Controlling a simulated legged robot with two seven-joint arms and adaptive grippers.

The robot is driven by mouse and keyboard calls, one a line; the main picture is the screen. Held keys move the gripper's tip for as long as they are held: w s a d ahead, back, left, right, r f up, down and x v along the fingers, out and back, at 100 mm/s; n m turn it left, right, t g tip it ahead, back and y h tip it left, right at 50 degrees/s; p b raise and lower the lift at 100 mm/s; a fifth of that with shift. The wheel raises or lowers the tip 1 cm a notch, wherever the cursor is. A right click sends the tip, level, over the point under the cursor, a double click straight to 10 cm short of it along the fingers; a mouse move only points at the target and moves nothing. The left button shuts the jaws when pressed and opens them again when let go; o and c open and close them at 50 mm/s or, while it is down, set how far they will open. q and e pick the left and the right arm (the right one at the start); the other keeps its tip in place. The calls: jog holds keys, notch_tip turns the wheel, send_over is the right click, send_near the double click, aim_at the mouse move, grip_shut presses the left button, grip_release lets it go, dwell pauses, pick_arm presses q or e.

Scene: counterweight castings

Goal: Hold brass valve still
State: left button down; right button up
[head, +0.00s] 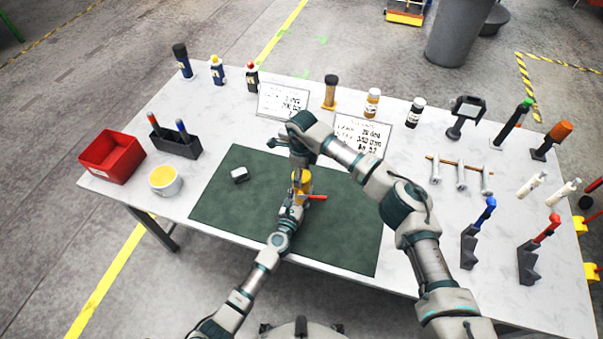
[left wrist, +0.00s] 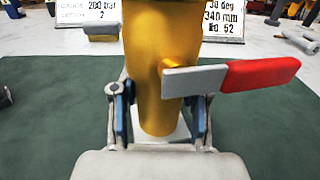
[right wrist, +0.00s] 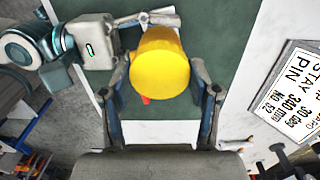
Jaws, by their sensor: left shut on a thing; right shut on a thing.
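The brass valve (head: 306,182), a yellow cylinder with a red-handled lever, stands upright over the green mat (head: 340,225). In the left wrist view the valve (left wrist: 160,65) rises between the fingers of my left gripper (left wrist: 160,105), which is shut on its lower body. The red handle (left wrist: 262,74) points right there, clear of the fingers. In the right wrist view the valve's round yellow end (right wrist: 160,62) sits between the fingers of my right gripper (right wrist: 160,85), shut on it from above. My right arm hides the valve's top in the head view.
A small metal block (head: 239,174) lies on the mat left of the valve. A red bin (head: 112,157), a yellow-topped tub (head: 165,180) and a black holder (head: 175,143) stand at left. Printed cards (head: 283,101) and bottles line the back. Several tools stand at right.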

pick_arm(q)
jog(key=shift+f, duration=0.1)
pick_arm(e)
jog(key=shift+m, duration=0.7)
jog(key=o, duration=1.4)
jog(key=shift+c, duration=0.2)
notch_tip(320, 180, up, 12)
jog(key=shift+w, duration=0.2)
pick_arm(q)
jog(key=c, duration=0.5)
grip_release()
pick_arm(e)
jog(key=shift+f, duration=0.1)
pick_arm(q)
jog(key=shift+s, duration=0.1)
